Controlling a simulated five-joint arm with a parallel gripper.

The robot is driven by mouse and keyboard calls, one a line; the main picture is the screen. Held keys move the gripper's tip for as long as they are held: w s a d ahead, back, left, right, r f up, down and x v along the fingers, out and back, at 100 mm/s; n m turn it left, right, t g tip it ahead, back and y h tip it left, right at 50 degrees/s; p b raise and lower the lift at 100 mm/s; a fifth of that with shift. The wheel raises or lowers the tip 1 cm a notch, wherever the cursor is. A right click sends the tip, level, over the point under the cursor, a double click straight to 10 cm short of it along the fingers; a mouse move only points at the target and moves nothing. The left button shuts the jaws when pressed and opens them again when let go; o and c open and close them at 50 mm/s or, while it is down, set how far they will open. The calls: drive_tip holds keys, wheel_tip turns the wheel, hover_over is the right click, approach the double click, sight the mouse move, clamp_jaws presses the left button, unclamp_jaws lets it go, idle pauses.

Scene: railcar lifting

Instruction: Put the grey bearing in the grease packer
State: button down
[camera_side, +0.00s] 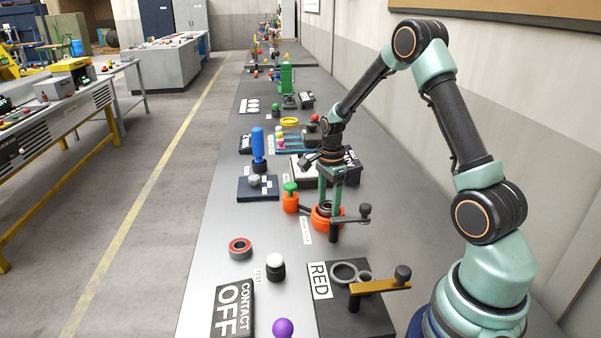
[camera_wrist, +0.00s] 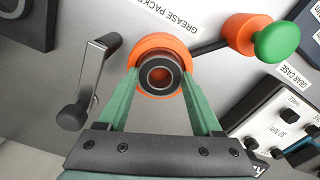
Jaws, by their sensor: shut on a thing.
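The grey bearing (camera_wrist: 173,66) is a dark grey ring between the fingertips of my gripper (camera_wrist: 160,82) in the wrist view, with orange showing through its hole. It also shows in the side view (camera_side: 326,206), partly hidden. The grease packer (camera_wrist: 152,44) is a round orange cup directly under the bearing; in the side view its orange body (camera_side: 318,219) stands on the bench. My gripper (camera_side: 328,195) points down over the packer and is shut on the bearing. The bearing lines up with the cup, slightly off its middle in the wrist view. I cannot tell how deep it sits.
A crank arm with a dark knob (camera_side: 365,209) stands beside the packer on the right. An orange pot with a green knob (camera_side: 290,198) is joined on its left. A red-sealed bearing (camera_side: 240,248) lies nearer the camera. A black plate marked RED (camera_side: 335,318) is in front.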

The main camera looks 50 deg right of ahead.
sight(329, 205)
drive_tip(key=shift+f, duration=0.2)
drive_tip(key=shift+f, duration=0.45)
drive_tip(key=shift+c, duration=0.3)
unclamp_jaws()
drive_tip(key=shift+s, duration=0.1)
wheel_tip(329, 205, up, 12)
drive_tip(key=s+a+r+n+t, duration=0.2)
drive_tip(key=s+a+r+n, duration=0.3)
drive_tip(key=a+n, duration=0.4)
drive_tip(key=s+a+r+n+t, duration=0.3)
drive_tip(key=s+a+r+n, duration=0.2)
drive_tip(key=a+n, duration=0.4)
drive_tip(key=shift+s+a+r+n+t, duration=0.25)
drive_tip(key=shift+s+n, duration=0.2)
drive_tip(key=shift+n, duration=1.75)
